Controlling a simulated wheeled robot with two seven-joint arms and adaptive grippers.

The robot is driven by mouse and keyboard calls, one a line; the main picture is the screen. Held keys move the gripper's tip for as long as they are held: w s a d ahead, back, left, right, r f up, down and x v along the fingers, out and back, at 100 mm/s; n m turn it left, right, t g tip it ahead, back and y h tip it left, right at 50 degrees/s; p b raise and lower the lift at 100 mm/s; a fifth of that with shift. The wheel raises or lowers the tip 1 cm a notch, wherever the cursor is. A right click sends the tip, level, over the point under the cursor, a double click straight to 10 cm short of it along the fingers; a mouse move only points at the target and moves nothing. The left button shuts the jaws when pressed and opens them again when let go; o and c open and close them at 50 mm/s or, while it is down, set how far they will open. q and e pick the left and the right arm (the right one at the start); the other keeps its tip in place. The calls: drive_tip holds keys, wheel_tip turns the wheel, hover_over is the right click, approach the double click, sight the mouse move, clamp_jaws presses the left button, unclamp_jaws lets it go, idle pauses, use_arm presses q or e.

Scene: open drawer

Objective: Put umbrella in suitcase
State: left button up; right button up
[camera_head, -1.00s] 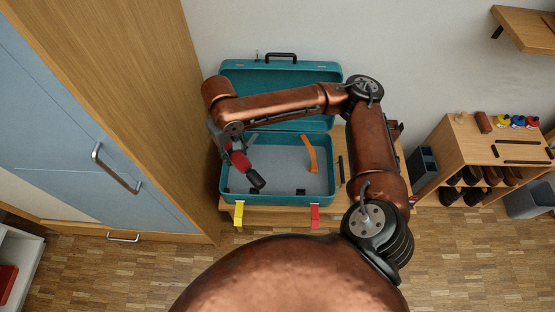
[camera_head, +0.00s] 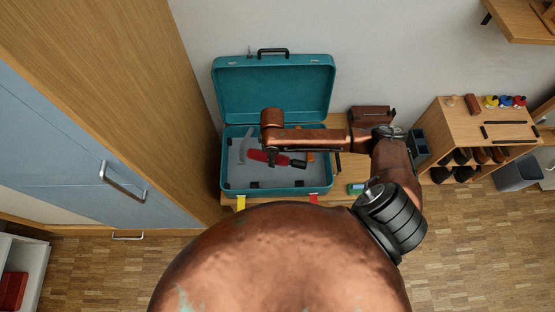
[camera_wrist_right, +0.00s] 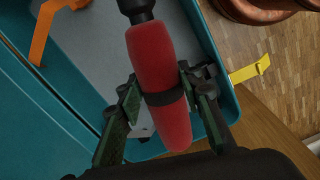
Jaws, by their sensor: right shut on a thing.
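The open teal suitcase (camera_head: 226,178) stands on a wooden surface with its lid raised against the wall; its rim also shows in the right wrist view (camera_wrist_right: 60,105). The red folded umbrella (camera_head: 266,157) with a black end lies almost level across the view, over the suitcase's grey interior. In the right wrist view my right gripper (camera_wrist_right: 160,92) is shut around the red umbrella (camera_wrist_right: 158,65), with a finger on each side. I cannot tell whether the umbrella touches the suitcase floor. My right arm covers part of the suitcase. My left gripper is out of view.
An orange item (camera_wrist_right: 52,22) lies in the suitcase. A yellow tag (camera_head: 241,203) and a red tag (camera_head: 313,198) hang at its front. A brown box (camera_head: 371,114) and a small green item (camera_head: 356,189) are to the right. A tall wooden cabinet (camera_head: 120,90) bounds the left.

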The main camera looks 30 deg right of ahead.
drive_tip(key=s+d+f+n+p, duration=0.1)
drive_tip(key=s+d+f+n, duration=0.2)
drive_tip(key=s+f, duration=0.2)
drive_tip(key=w+f+b, duration=0.1)
drive_tip(key=w+f, duration=0.2)
drive_tip(key=w, duration=0.1)
drive_tip(key=w+d+f+b, duration=0.1)
drive_tip(key=w+f+b, duration=0.1)
drive_tip(key=w+f, duration=0.2)
drive_tip(key=w+f+b, duration=0.2)
drive_tip(key=w+f, duration=0.1)
drive_tip(key=w, duration=0.1)
drive_tip(key=shift+w+d+f, duration=0.15)
drive_tip(key=shift+w+f, duration=0.05)
drive_tip(key=shift+w, duration=0.2)
drive_tip(key=shift+w+f, duration=0.2)
drive_tip(key=shift+f, duration=0.1)
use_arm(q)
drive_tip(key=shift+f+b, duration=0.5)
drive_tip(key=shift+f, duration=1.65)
use_arm(e)
drive_tip(key=shift+f, duration=1.4)
drive_tip(key=shift+f, duration=0.15)
drive_tip(key=o, duration=1.4)
